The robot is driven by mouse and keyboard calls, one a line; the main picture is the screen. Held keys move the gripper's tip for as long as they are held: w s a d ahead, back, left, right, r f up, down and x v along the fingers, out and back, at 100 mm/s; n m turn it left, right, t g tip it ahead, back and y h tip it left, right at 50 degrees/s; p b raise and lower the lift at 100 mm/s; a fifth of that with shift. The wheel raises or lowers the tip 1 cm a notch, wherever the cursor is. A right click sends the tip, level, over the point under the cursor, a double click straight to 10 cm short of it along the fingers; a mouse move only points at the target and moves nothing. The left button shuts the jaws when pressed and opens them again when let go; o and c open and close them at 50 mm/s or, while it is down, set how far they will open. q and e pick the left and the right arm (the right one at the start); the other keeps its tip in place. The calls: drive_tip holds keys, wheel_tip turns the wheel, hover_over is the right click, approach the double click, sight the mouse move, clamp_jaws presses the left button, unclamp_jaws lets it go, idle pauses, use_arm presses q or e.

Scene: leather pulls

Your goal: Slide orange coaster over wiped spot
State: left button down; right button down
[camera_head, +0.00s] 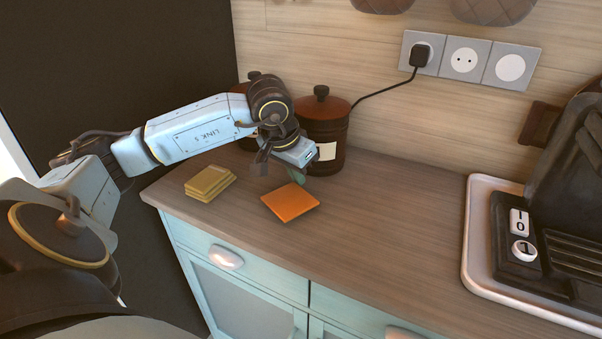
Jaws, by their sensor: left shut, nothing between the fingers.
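The orange coaster (290,202) lies flat on the wooden counter, near its front edge. My left gripper (262,168) hangs just above and behind the coaster, in front of the dark jars. It is shut and looks apart from the coaster. A small green thing (297,176) shows just behind the coaster, below the gripper; what it is cannot be told. I cannot make out a wiped spot on the counter. My right gripper is not in view.
A stack of yellow coasters (209,183) lies left of the orange one. A brown lidded jar (327,130) stands behind, with another partly hidden by my arm. A dark appliance on a pale tray (477,235) is at right. The counter between is clear.

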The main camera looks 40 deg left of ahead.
sight(287, 188)
use_arm(q)
drive_tip(key=shift+s+d, duration=0.1)
drive_tip(key=shift+s, duration=0.6)
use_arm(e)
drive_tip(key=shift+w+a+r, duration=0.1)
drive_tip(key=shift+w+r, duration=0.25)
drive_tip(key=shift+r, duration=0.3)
use_arm(q)
drive_tip(key=shift+r, duration=0.1)
